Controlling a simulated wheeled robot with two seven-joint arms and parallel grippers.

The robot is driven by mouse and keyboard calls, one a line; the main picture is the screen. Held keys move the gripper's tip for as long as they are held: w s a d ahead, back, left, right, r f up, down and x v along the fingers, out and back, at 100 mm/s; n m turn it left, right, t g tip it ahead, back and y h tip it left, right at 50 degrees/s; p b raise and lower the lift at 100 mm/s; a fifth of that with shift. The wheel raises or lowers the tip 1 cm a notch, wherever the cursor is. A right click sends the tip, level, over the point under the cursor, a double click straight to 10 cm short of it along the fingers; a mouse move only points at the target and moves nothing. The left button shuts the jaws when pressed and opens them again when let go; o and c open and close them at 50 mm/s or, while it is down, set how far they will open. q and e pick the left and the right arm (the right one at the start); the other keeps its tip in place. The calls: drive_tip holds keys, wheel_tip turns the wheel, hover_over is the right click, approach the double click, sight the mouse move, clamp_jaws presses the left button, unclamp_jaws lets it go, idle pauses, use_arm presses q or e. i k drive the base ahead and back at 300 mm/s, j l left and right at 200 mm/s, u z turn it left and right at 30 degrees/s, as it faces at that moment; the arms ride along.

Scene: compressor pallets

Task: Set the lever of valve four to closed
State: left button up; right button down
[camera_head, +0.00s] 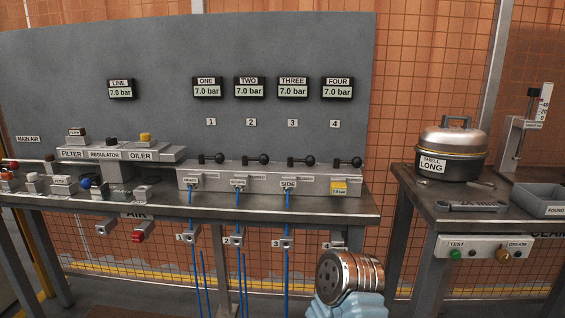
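Valve four's lever (348,162) is on the grey manifold (262,181) at its right end, below the label 4. It lies roughly level with its black knob to the right, like the other three levers. The FOUR display (337,91) above it reads 7.0 bar. Neither of my grippers shows in the head view. Nothing touches the lever.
Blue hoses (287,230) hang from outlets one to three. A shiny banded cylinder (349,275) on a pale blue part rises at the bottom; I cannot tell what it is. The right bench (420,198) holds a lidded pot (451,150) and a wrench (470,206).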

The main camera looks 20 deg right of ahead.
sight(355, 161)
drive_tip(key=z, duration=1.25)
